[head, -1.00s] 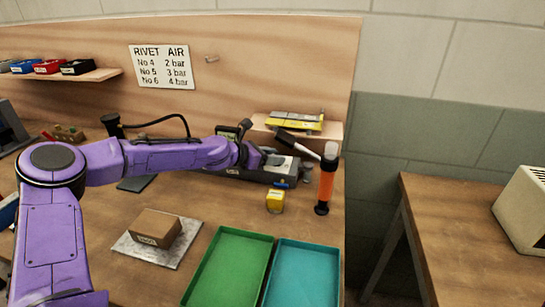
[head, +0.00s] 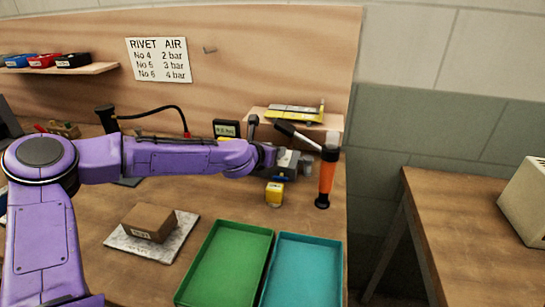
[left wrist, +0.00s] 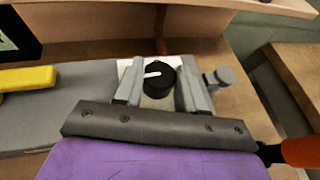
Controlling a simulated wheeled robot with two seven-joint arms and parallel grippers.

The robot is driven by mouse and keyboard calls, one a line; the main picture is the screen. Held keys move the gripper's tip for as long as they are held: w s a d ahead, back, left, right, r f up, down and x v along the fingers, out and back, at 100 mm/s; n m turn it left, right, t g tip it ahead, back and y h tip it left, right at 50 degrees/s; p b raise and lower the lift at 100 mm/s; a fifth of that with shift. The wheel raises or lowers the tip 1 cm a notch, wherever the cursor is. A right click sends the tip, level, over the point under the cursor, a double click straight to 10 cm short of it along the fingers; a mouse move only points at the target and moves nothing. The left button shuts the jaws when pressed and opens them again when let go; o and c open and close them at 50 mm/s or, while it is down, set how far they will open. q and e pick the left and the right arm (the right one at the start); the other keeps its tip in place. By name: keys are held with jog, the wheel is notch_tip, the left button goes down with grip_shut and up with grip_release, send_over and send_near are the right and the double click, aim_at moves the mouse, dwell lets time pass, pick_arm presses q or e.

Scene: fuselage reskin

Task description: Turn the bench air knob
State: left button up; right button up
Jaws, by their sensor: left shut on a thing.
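The air knob (left wrist: 160,76), black with a white pointer line, sits on a pale plate on the grey bench unit in the left wrist view. The pointer lies roughly sideways, tilted slightly. My left gripper (left wrist: 159,72) has one grey finger on each side of the knob and is shut on it. In the head view my left gripper (head: 292,160) is at the back right of the bench and hides the knob. A small black display (head: 226,129) stands behind my arm; its digits are too small to read surely. My right gripper is not in view.
An orange upright tool (head: 326,182) with a black base stands just right of my gripper. Green (head: 228,262) and teal (head: 303,270) trays lie nearer. A sign (head: 160,60) lists rivet air pressures.

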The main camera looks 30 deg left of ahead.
pick_arm(q)
jog(key=shift+d+n+y+b, duration=0.1)
jog(key=shift+n+y+b, duration=0.8)
jog(key=shift+y, duration=0.1)
jog(key=o, duration=1.1)
jog(key=shift+c, duration=0.2)
jog(key=shift+s, duration=0.1)
jog(key=v, duration=1)
jog(key=shift+r+b, duration=0.2)
jog(key=shift+b, duration=0.15)
